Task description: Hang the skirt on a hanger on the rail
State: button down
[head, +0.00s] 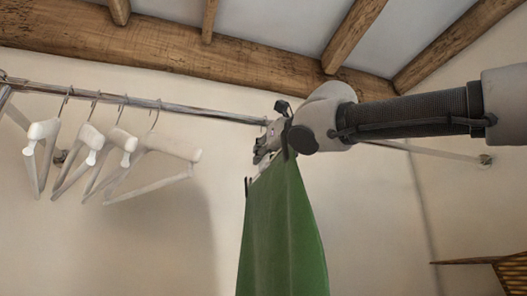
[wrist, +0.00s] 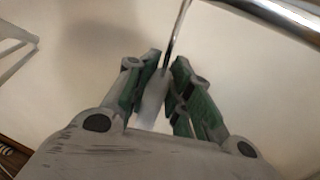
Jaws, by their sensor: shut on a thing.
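My gripper (head: 264,148) is up near the rail (head: 215,110), right of the middle of the head view. In the wrist view my gripper (wrist: 165,75) is shut on a white hanger (wrist: 154,98), whose thin metal hook (wrist: 177,35) rises between the fingertips and leaves the top of the picture. The green skirt (head: 284,235) hangs below my gripper, and its lower end is out of view. How the skirt sits on the hanger is hidden. The rail also crosses the upper right of the wrist view (wrist: 285,14). I cannot tell whether the hook touches the rail.
Several empty white hangers (head: 122,145) hang on the left part of the rail. The rail between them and my gripper is bare. Wooden ceiling beams (head: 170,50) run above. A woven piece of furniture (head: 510,268) shows at the lower right.

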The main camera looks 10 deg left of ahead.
jog(key=shift+f, duration=0.35)
dwell(0.5)
jog(key=c, duration=1.2)
grip_release()
jog(key=v, duration=1.2)
